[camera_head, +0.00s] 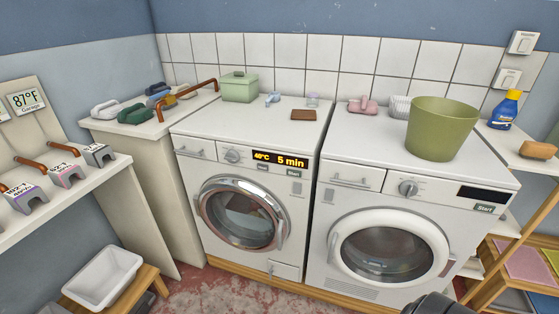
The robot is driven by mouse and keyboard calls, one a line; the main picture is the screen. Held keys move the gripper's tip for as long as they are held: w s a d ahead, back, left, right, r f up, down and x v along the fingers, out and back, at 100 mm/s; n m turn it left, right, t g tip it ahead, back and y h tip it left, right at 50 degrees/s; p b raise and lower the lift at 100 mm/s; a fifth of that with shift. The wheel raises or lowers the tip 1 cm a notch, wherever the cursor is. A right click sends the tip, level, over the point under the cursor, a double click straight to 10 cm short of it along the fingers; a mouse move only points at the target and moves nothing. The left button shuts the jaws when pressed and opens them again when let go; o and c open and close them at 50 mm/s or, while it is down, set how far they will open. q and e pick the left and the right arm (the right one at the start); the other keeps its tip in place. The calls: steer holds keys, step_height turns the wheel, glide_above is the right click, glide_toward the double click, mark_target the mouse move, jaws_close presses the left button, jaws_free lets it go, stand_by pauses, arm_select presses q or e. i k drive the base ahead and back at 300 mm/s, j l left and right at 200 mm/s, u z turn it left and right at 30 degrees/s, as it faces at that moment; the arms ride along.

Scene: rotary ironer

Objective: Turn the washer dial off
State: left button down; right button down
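Two white front-loading machines stand side by side. The left machine (186,163) has a dial (232,156) and a lit display (279,160) reading 40°C and 5 min. The right machine (325,225) has a dial (407,188) and a dark display (483,198). The temperature reading suggests that the left one is the washer. Both round doors look shut. A dark rounded shape at the bottom edge, right of centre, may be part of my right arm; no gripper fingers show. My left gripper is not in the picture. Nothing touches either dial.
A green bucket (440,128) stands on the right machine. A green lidded box (239,87) and a brown block (303,115) are on the left one. A white basin (103,274) is on a low stool at lower left. A shelf is at right.

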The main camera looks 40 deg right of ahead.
mark_target(232, 156)
steer(key=l+z, duration=0.3)
steer(key=i+l+z, duration=0.25)
steer(key=l+z, duration=0.3)
